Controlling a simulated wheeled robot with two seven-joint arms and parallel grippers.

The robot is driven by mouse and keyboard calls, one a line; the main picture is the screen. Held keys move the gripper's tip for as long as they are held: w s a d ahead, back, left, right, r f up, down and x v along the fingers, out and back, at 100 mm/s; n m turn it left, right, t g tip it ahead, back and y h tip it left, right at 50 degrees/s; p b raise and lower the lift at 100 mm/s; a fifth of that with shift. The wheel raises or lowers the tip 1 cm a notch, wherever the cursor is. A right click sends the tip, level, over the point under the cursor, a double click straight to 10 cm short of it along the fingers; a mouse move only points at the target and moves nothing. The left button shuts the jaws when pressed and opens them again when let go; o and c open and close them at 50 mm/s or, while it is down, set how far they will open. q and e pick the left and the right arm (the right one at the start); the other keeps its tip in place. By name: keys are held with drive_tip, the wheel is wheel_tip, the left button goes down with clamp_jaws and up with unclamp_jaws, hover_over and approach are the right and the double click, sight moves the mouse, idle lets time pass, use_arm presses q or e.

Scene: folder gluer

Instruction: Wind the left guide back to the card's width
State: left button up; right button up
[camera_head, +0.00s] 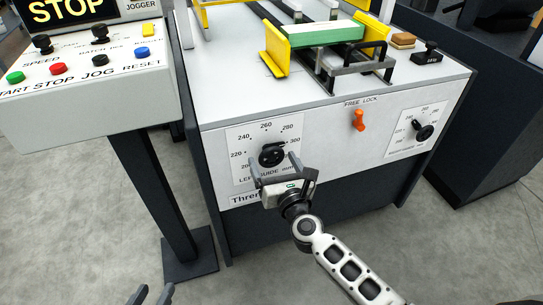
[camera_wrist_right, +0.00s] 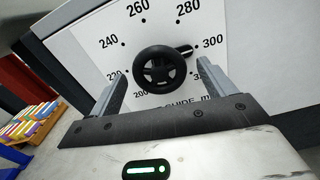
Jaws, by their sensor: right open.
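I cannot tell whether the fingers touch the wheel. My left gripper (camera_head: 151,294) is open and empty at the bottom edge.
An orange free lock lever (camera_head: 358,120) and a second dial (camera_head: 424,131) are further right on the panel. A control box (camera_head: 90,90) with coloured buttons stands to the left on a dark post. Grey floor (camera_head: 120,235) in front is clear.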

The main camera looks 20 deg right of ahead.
drive_tip(key=shift+w, duration=1.1)
drive_tip(key=c, duration=1)
drive_tip(key=shift+o, duration=0.2)
drive_tip(key=shift+n, duration=0.3)
